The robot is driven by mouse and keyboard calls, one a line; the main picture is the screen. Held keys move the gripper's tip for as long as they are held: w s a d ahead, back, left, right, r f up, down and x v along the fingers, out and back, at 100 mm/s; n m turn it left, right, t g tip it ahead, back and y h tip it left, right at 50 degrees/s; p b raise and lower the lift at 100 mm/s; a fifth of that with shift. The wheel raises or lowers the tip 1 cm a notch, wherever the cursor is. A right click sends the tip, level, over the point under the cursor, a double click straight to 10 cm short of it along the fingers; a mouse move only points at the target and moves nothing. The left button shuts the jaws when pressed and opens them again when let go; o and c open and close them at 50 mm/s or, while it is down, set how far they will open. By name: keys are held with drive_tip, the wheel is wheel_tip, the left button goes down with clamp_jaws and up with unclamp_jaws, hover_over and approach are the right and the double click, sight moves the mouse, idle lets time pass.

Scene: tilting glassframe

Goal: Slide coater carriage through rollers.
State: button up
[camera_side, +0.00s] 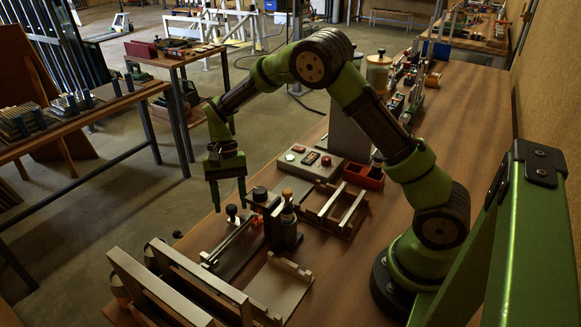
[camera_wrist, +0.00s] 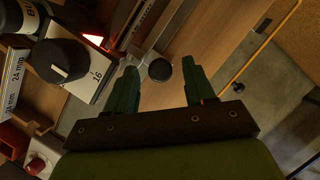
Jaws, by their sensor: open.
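The coater (camera_side: 284,228) stands on the wooden bench in the side view, with a metal rail bed (camera_side: 232,248) running from it toward the front left. A round black knob (camera_side: 232,211), which looks like the carriage handle, stands on a metal fitting at the rail's far side. My gripper (camera_side: 229,208) is open, pointing down, with its fingers above and around the knob's height in the picture; contact is not clear. In the wrist view the black knob (camera_wrist: 160,69) shows between my two open fingers (camera_wrist: 159,65), apart from both. The rollers themselves are not clearly visible.
A long metal frame (camera_side: 165,285) stands at the front left, beside a flat metal tray (camera_side: 280,287). A wooden-sided rack (camera_side: 337,212), a grey button box (camera_side: 311,163) and a red bin (camera_side: 363,175) are behind the coater. A dial (camera_wrist: 60,67) lies left in the wrist view.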

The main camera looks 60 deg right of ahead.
drive_tip(key=shift+s+a+f, duration=0.1)
drive_tip(key=shift+a+f, duration=0.05)
drive_tip(key=shift+f, duration=0.2)
drive_tip(key=shift+c, duration=0.5)
clamp_jaws()
drive_tip(key=shift+a, duration=0.9)
drive_tip(key=shift+o, duration=0.5)
unclamp_jaws()
drive_tip(key=v, duration=1.7)
drive_tip(key=shift+d, duration=0.1)
